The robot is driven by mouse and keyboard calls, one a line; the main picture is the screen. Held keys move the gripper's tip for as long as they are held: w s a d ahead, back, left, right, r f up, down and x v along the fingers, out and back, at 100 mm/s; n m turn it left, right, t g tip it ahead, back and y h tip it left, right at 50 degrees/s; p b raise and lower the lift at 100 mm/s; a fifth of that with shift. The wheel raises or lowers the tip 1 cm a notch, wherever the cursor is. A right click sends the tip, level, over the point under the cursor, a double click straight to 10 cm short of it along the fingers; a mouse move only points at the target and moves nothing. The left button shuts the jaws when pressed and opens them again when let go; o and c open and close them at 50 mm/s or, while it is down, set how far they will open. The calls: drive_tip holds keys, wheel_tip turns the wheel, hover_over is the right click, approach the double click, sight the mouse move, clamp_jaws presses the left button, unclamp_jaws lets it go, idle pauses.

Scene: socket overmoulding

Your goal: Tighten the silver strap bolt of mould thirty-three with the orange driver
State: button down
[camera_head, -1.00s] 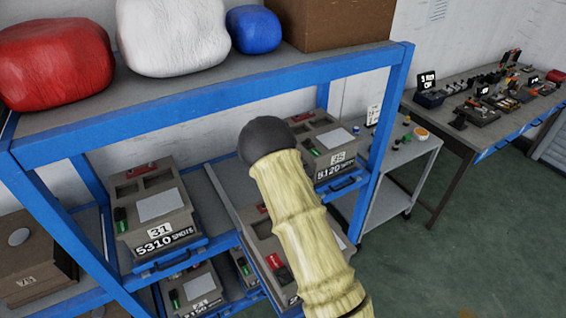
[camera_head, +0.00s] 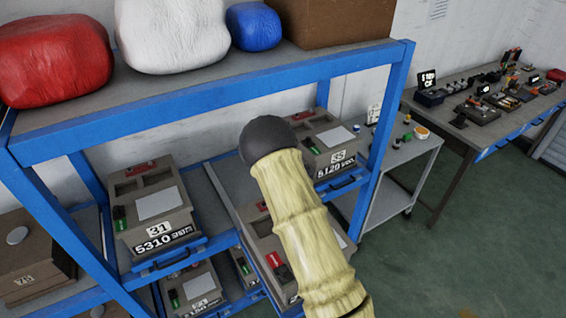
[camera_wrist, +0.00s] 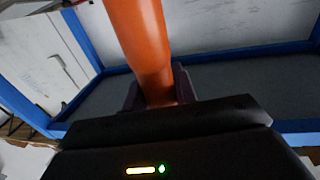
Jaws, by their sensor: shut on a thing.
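The orange driver (camera_wrist: 140,35) rises from my gripper (camera_wrist: 158,98) in the wrist view. My gripper is shut on its lower end. A grey-brown mould (camera_head: 262,238) sits pulled forward on the middle shelf place, between mould 31 (camera_head: 150,212) and mould 35 (camera_head: 328,145). My sleeved arm crosses in front of it and hides its front and number plate, so I cannot read whether it is thirty-three. A red part shows on its top. I cannot make out a silver strap bolt. My gripper and the driver tip are hidden in the head view.
The blue shelf frame (camera_head: 200,110) stands around the moulds, with red, white and blue bundles (camera_head: 58,58) and a brown box (camera_head: 333,22) on top. More moulds sit below. A grey trolley (camera_head: 400,165) and a workbench (camera_head: 470,130) stand to the right; the green floor there is clear.

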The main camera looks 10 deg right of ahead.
drive_tip(key=shift+s+f+b, duration=0.1)
drive_tip(key=shift+f+b, duration=0.6)
drive_tip(key=shift+f, duration=0.1)
idle(1.7)
drive_tip(key=shift+r, duration=0.15)
drive_tip(key=shift+w+r+p, duration=0.2)
drive_tip(key=shift+r+p, duration=0.5)
drive_tip(key=shift+r, duration=0.6)
drive_tip(key=shift+s+r, duration=0.2)
drive_tip(key=shift+r, duration=0.4)
drive_tip(key=shift+r+p, duration=0.55)
drive_tip(key=shift+r, duration=0.15)
drive_tip(key=shift+w, duration=0.1)
